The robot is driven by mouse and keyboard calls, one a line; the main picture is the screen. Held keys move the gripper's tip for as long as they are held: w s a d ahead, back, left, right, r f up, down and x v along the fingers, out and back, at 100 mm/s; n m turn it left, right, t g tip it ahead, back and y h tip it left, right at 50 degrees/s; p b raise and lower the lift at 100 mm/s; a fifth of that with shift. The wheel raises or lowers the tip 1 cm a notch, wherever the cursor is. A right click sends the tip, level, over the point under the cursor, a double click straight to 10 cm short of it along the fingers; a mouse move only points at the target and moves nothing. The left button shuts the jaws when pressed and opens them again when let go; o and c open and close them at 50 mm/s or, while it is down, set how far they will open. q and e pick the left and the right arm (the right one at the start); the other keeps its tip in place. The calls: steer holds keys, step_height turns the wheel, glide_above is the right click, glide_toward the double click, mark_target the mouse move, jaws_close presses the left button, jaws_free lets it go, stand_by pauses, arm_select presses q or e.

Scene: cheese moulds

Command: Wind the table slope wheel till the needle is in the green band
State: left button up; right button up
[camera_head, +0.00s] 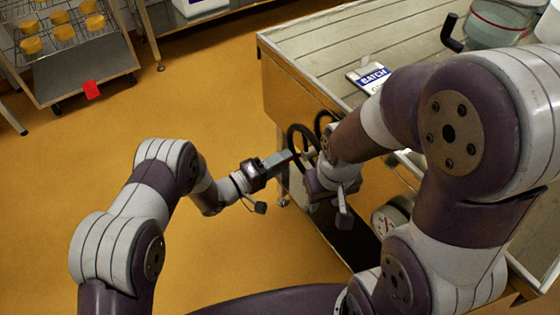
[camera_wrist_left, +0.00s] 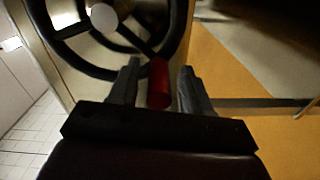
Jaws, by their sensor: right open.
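The black slope wheel (camera_head: 296,133) is at the near end of the table (camera_head: 285,97). It is partly hidden by my arms in the head view. The left wrist view shows its rim and spokes (camera_wrist_left: 85,66) close up, with a red knob (camera_wrist_left: 158,84) standing out from it. My left gripper (camera_head: 285,158) is at the wheel, its fingers (camera_wrist_left: 158,92) open on either side of the red knob, with small gaps showing. My right gripper (camera_head: 318,182) is beside the wheel; its fingertips are hard to make out. I see no needle or green band.
A batch sign (camera_head: 370,77) lies on the slatted tabletop, with a clear container (camera_head: 497,22) at the far right. A wire rack (camera_head: 75,72) with yellow rounds stands upper left. The orange floor between is clear.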

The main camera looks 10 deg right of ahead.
arm_select(q)
steer(key=p+v, duration=0.2)
steer(key=v, duration=1)
steer(key=shift+a, duration=0.3)
steer(key=shift+s, duration=0.1)
